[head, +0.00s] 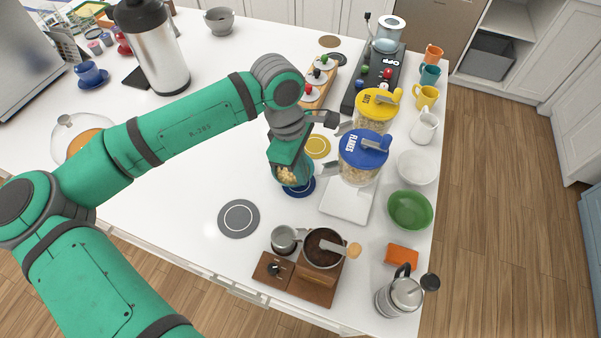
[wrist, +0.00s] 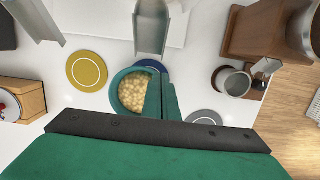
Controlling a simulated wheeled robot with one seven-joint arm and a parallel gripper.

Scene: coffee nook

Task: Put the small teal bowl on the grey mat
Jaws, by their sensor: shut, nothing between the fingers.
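The small teal bowl (head: 307,179) holds pale yellow pieces and is at the blue mat (head: 303,190), overlapping it in both views. In the wrist view the bowl (wrist: 113,91) is partly covered by my teal finger. My gripper (head: 289,158) is shut and empty, right over the bowl; in the wrist view its fingers (wrist: 161,96) cross the bowl's right side. I cannot tell whether they touch it. The grey mat (head: 239,218) lies bare, left of and nearer than the bowl; its edge shows in the wrist view (wrist: 204,116).
A yellow mat (head: 317,146) lies behind the bowl. Blue-lidded (head: 363,146) and yellow-lidded (head: 378,107) jars and a white square plate (head: 346,202) stand to the right. A wooden coffee grinder (head: 318,272) is in front. The counter left of the grey mat is clear.

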